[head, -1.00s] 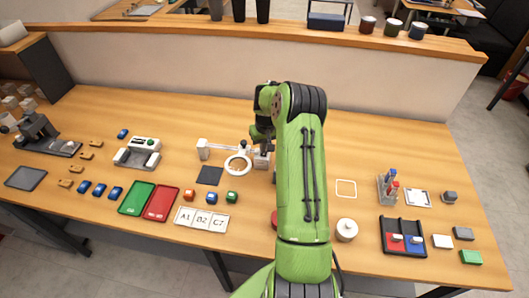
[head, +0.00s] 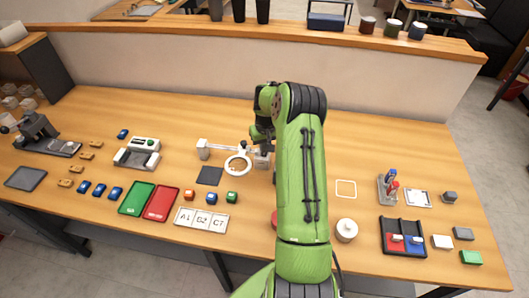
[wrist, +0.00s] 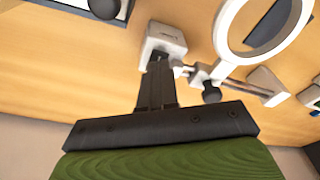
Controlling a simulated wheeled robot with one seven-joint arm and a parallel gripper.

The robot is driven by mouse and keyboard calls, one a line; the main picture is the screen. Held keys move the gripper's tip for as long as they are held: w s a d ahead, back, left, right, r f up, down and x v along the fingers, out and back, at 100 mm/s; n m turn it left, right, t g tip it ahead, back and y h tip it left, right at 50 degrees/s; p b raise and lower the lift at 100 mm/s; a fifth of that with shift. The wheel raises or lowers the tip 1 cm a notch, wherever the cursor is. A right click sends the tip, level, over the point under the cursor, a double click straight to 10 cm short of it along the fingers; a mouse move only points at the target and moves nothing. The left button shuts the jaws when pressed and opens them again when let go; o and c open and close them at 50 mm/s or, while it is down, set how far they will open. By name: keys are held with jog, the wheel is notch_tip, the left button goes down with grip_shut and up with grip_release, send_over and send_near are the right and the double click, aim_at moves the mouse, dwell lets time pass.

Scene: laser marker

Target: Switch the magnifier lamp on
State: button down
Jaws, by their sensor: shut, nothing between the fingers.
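The magnifier lamp has a white ring (head: 238,165) on a jointed white arm (head: 222,149), left of my arm in the head view. The ring (wrist: 262,28) also shows at the upper right of the wrist view. A small pale box (wrist: 164,38) stands beside the lamp's arm there. My gripper (wrist: 158,66) is shut and empty, its fingertips at the near edge of this box. I cannot tell whether they touch it. My own arm hides much of the gripper in the head view. The switch itself and whether the ring is lit are not clear.
A dark square pad (head: 209,176) lies left of the ring, with several small coloured blocks in front. A white round jar (head: 346,230) and a black tray (head: 403,237) are right of my arm. Bare wood lies behind the lamp.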

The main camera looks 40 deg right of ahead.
jog(key=shift+f+b, duration=0.7)
jog(key=shift+f, duration=0.2)
dwell(0.7)
jog(key=shift+r, duration=0.1)
notch_tip(320, 180, up, 7)
jog(key=p, duration=0.4)
dwell(0.4)
